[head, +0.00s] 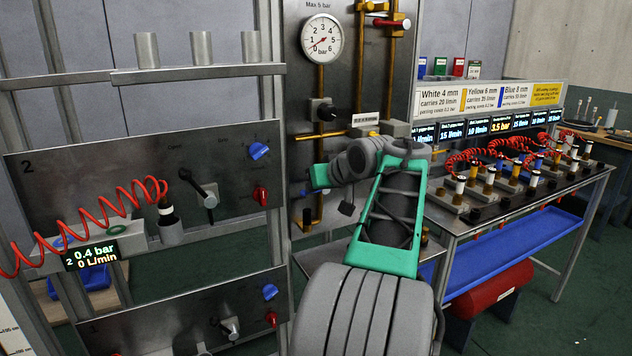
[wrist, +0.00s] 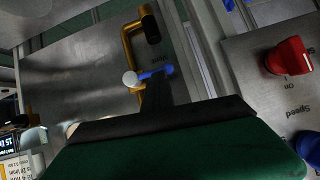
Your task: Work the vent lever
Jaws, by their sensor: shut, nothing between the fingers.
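A blue lever (wrist: 156,73) with a white ball end (wrist: 130,78) sits on the yellow pipe at the steel panel in the wrist view. In the head view, my arm covers most of that area; a small blue piece shows at the pipe (head: 303,193). My gripper (wrist: 156,88) is shut and empty. Its dark fingers point at the blue lever and overlap it in the picture; I cannot tell whether they touch. In the head view, the green gripper body (head: 319,177) is in front of the panel.
A round gauge (head: 322,38) and yellow pipes are above. To the left, panel 2 has a black lever (head: 199,188), a blue knob (head: 260,151) and a red knob (head: 260,194). A bench (head: 476,217) with red coiled hoses stands at right.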

